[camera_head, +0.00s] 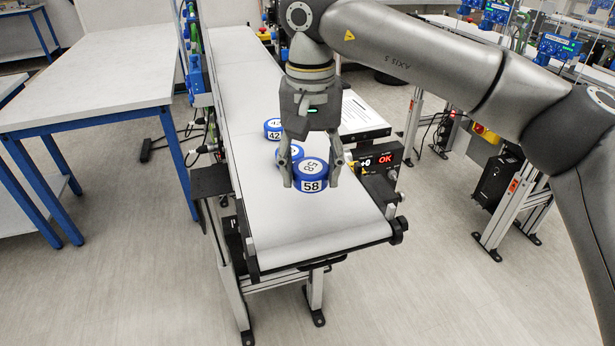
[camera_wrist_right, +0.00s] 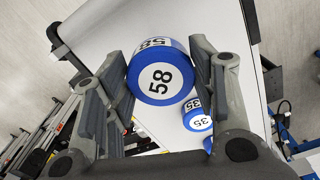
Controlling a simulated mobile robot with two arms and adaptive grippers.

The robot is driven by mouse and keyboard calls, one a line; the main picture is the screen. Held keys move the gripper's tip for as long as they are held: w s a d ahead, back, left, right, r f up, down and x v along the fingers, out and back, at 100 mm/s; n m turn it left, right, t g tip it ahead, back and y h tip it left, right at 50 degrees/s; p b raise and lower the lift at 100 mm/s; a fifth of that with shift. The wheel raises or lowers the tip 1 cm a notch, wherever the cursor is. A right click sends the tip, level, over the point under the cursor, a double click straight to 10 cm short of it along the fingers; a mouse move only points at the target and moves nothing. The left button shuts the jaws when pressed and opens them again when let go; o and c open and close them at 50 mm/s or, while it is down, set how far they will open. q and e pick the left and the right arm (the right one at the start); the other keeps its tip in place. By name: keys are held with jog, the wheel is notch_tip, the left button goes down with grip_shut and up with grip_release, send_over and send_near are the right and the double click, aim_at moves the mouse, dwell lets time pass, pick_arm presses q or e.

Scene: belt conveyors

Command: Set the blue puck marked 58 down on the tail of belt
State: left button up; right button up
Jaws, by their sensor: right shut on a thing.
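The blue puck marked 58 (camera_head: 311,175) has a white top and a white side label. It is between the fingers of my right gripper (camera_head: 310,182), which is shut on it over the near end of the white belt (camera_head: 330,222). In the right wrist view the puck (camera_wrist_right: 160,82) sits between both fingers of my right gripper (camera_wrist_right: 160,85). I cannot tell whether its underside touches the belt. A second blue puck (camera_head: 291,154) is just behind it, partly hidden by the gripper; in the wrist view it reads 35 (camera_wrist_right: 198,121). My left gripper is not in view.
A blue puck marked 42 (camera_head: 272,129) sits farther up the belt. A table with blue legs (camera_head: 90,85) is at left. The belt's near end is bare.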

aim_at(308, 160)
jog(key=shift+w+a+f, duration=0.1)
jog(key=shift+w+f, duration=0.55)
jog(key=shift+f, duration=0.1)
jog(key=shift+w+f, duration=0.15)
jog(key=shift+f, duration=0.05)
jog(key=shift+w+a+f, duration=0.1)
jog(key=shift+w+f, duration=0.1)
jog(key=shift+f, duration=0.05)
notch_tip(308, 160, down, 2)
jog(key=shift+w+f+p, duration=0.1)
jog(key=shift+f+p, duration=0.1)
jog(key=shift+p, duration=0.35)
jog(key=shift+f, duration=0.4)
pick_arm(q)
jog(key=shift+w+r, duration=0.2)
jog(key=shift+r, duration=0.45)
